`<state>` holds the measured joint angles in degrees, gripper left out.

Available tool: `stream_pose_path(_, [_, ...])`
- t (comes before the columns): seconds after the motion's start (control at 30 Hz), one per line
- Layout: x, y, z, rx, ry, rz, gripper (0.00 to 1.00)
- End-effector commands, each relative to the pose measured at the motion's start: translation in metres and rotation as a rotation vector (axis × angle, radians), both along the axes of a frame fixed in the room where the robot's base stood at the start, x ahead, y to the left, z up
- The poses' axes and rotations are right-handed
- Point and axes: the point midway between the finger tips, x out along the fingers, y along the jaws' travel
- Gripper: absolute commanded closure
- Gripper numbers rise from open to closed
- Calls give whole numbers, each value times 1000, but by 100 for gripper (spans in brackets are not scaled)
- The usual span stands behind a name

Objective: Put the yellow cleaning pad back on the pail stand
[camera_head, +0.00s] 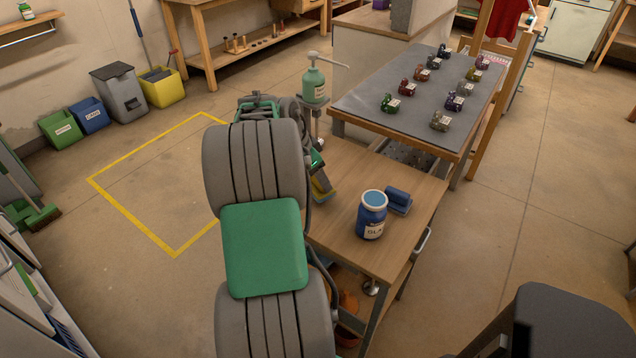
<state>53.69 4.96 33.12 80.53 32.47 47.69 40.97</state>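My arm fills the middle foreground and hides much of the wooden table (405,255) behind it. My gripper (322,183) is partly hidden by my arm, low over the table's left side. A blue labelled jar or pail (371,217) stands upright on the table, right of the gripper. A blue pad-like block (398,199) lies just behind it. I cannot make out a separate pail stand.
A green pump bottle (314,82) stands behind the gripper. A grey-topped bench (395,100) with several small coloured items is at the back right. Green (61,128), blue (90,114) and yellow (163,88) bins line the left wall. The yellow-outlined floor area is clear.

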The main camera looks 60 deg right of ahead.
Motion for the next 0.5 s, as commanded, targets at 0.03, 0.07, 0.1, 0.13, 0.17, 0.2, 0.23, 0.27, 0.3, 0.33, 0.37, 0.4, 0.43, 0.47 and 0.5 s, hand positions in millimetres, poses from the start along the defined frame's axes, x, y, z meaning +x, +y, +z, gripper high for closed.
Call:
stream_pose_path(0.03, [-1,0,-9,4,3,-1,79])
stream_pose_path(0.07, [-1,1,-15,5,4,-1,79])
stream_pose_path(0.1, [-1,1,-22,4,3,-1,79])
stream_pose_path(0.13, [-1,1,-26,4,2,-1,79])
stream_pose_path(0.17, [-1,0,-29,2,2,-1,79])
stream_pose_path(0.2, [-1,0,-31,2,1,-2,79])
stream_pose_path(0.23, [-1,0,-31,1,0,-1,79])
stream_pose_path(0.27, [-1,0,-31,1,0,-1,79])
stream_pose_path(0.3, [-1,1,-31,2,1,-1,79])
stream_pose_path(0.33, [-1,1,-32,2,1,-1,79])
stream_pose_path(0.37, [-1,1,-32,2,2,-1,34])
stream_pose_path(0.4, [-1,1,-32,2,2,-1,31])
stream_pose_path(0.43, [-1,1,-32,2,2,-1,29])
stream_pose_path(0.47, [-1,1,-32,2,2,-1,26])
stream_pose_path(0.5, [-1,1,-32,2,2,-1,23])
